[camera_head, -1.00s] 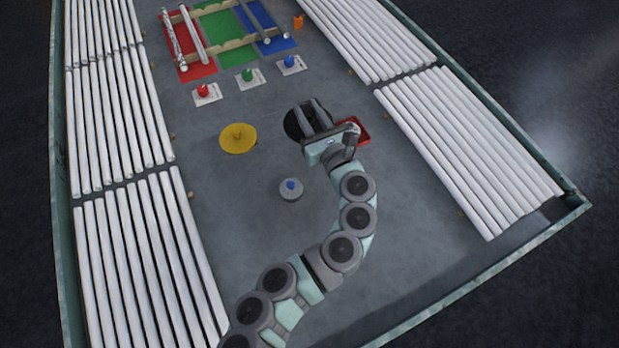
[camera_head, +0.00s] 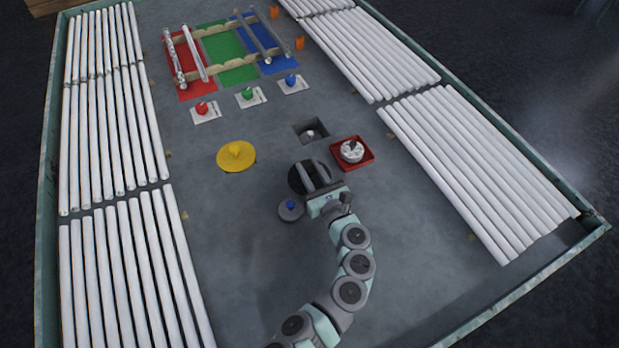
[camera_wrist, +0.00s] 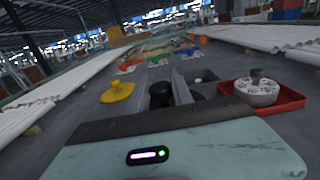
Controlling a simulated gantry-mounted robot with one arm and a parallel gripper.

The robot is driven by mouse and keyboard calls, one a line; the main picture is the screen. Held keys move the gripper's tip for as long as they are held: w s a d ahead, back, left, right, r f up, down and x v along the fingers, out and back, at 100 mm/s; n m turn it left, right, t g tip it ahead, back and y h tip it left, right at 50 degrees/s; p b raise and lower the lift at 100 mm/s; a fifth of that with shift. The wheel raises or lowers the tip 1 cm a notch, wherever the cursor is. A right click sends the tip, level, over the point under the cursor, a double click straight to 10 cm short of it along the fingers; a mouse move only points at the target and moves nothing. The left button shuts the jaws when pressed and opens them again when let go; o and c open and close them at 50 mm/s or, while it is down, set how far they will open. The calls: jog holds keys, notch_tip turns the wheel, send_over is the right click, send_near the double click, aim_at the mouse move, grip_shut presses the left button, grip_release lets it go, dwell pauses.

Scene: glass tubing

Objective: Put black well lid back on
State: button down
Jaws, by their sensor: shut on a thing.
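The black round lid (camera_head: 296,178) is at my gripper (camera_head: 318,175), which is shut on it; the fingers hide part of the lid. In the wrist view a dark part of the lid (camera_wrist: 160,93) shows between the fingers of my gripper (camera_wrist: 165,88). The well (camera_head: 312,131) is an uncovered square hole in the floor, beyond the lid, with a small whitish thing in it. How high the lid is above the floor is hard to tell.
A red tray (camera_head: 366,160) with a white round part stands right of the well. A yellow lid (camera_head: 236,155) lies to the left. A grey disc with a blue knob (camera_head: 291,209) is close beside the held lid. Coloured buttons and a tube rack stand farther back.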

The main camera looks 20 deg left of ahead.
aim_at(311, 178)
jog(key=shift+f+b, duration=0.55)
jog(key=shift+f, duration=1.15)
jog(key=shift+f, duration=0.15)
jog(key=c, duration=1.1)
grip_release()
jog(key=shift+s+d+r, duration=0.1)
jog(key=shift+r, duration=0.1)
jog(key=p+v, duration=0.2)
jog(key=v, duration=0.8)
jog(key=shift+s+d, duration=0.25)
jog(key=shift+o, duration=0.3)
jog(key=shift+s+d, duration=0.25)
jog(key=shift+s, duration=0.15)
